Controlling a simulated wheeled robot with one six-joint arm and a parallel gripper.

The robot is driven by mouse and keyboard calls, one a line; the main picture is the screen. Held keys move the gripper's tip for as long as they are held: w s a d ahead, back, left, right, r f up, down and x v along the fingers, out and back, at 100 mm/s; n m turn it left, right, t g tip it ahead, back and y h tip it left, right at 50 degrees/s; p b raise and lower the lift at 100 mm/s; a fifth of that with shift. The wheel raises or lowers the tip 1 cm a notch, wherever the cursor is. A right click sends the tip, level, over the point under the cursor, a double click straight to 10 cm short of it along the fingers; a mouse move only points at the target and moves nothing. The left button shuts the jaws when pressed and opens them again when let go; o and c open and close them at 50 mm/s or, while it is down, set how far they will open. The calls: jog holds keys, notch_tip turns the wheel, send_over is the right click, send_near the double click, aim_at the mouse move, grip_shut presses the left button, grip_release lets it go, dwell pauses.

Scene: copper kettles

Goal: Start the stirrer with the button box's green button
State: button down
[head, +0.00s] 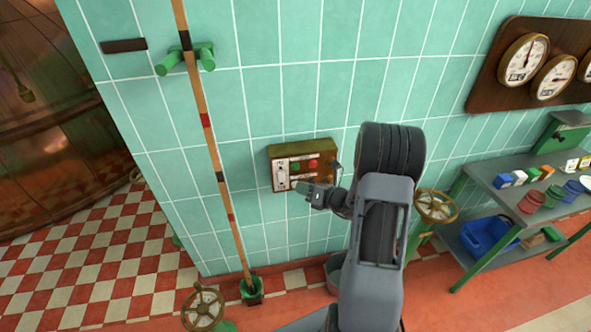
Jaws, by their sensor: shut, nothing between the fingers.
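The button box (302,150) is a brass-coloured box mounted on the green-tiled wall, with a pale front plate. On its plate I see a green button (295,167), a red button (313,164) to its right, and a pale switch-like part (281,176) at the left. My gripper (300,187) is shut and empty. In the head view it appears just below the green button, over the lower part of the box. I cannot tell whether it touches the box. My arm covers the area to the right. The stirrer cannot be made out.
A striped pole (208,140) stands along the wall left of the box. Handwheels stand at the lower left (203,308) and right (436,206). A shelf table (499,184) with small pots and boxes is at the right. Gauges (523,60) hang above it. A copper kettle (60,110) is far left.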

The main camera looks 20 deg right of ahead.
jog(key=shift+w+d, duration=0.25)
jog(key=shift+w, duration=1)
jog(key=shift+w+d, duration=0.25)
jog(key=shift+w, duration=1)
jog(key=shift+w, duration=0.2)
jog(key=shift+w+d+b, duration=0.1)
jog(key=shift+w+b, duration=0.1)
jog(key=shift+b, duration=0.1)
jog(key=shift+w+d, duration=0.1)
jog(key=shift+w, duration=0.35)
dwell(0.8)
jog(key=shift+s, duration=0.1)
dwell(0.3)
jog(key=shift+s, duration=0.75)
jog(key=shift+a, duration=0.2)
jog(key=shift+s+a+p, duration=0.2)
jog(key=shift+s+a, duration=0.05)
jog(key=shift+s, duration=1)
jog(key=shift+s+a+p, duration=0.15)
jog(key=shift+s+a, duration=0.05)
jog(key=shift+s, duration=1)
